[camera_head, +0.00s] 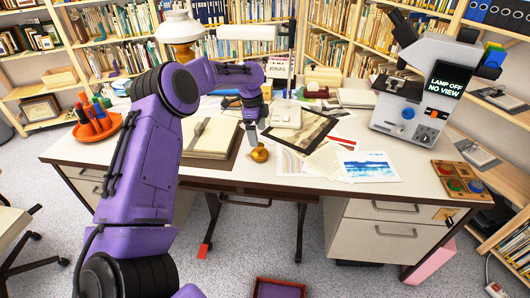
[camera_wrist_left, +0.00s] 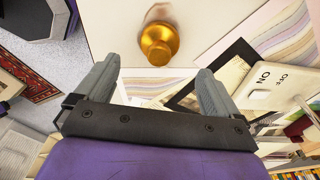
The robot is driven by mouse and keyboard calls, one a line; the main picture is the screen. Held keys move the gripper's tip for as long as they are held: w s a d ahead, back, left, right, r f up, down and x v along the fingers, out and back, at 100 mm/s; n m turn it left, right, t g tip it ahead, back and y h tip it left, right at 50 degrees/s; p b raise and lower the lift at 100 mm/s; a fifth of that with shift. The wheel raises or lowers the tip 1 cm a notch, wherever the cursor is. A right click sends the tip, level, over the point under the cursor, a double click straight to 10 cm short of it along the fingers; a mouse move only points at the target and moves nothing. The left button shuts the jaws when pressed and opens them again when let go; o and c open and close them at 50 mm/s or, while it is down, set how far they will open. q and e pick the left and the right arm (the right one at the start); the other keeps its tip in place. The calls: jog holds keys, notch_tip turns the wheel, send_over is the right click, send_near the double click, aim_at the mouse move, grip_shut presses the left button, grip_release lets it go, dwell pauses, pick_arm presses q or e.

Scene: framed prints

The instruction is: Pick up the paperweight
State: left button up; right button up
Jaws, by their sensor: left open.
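The paperweight, a small round brass-gold piece with a knob (camera_head: 259,154), sits on the desk (camera_head: 228,175) near its front edge, beside a book. It also shows in the left wrist view (camera_wrist_left: 157,44), just beyond the fingertips and between their lines. My left gripper (camera_head: 252,138) is open, pointing down just above and behind the paperweight, apart from it. In the left wrist view my two grey fingers (camera_wrist_left: 158,78) are spread wide with nothing between them. My right gripper is not in view.
A microscope-like device (camera_head: 412,100) stands at the right. An orange tray (camera_head: 97,128) of coloured pieces is at the left.

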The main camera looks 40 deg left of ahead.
aim_at(260, 144)
pick_arm(q)
jog(key=shift+s+f, duration=0.15)
jog(key=shift+f, duration=0.45)
jog(key=shift+s+f, duration=0.15)
jog(key=shift+f, duration=0.45)
jog(key=f, duration=0.3)
jog(key=w+d+f, duration=0.1)
jog(key=f, duration=0.1)
jog(key=shift+f+p, duration=0.25)
jog(key=shift+p, duration=0.05)
jog(key=c, duration=1.5)
jog(key=shift+o, duration=0.2)
jog(key=shift+r, duration=0.1)
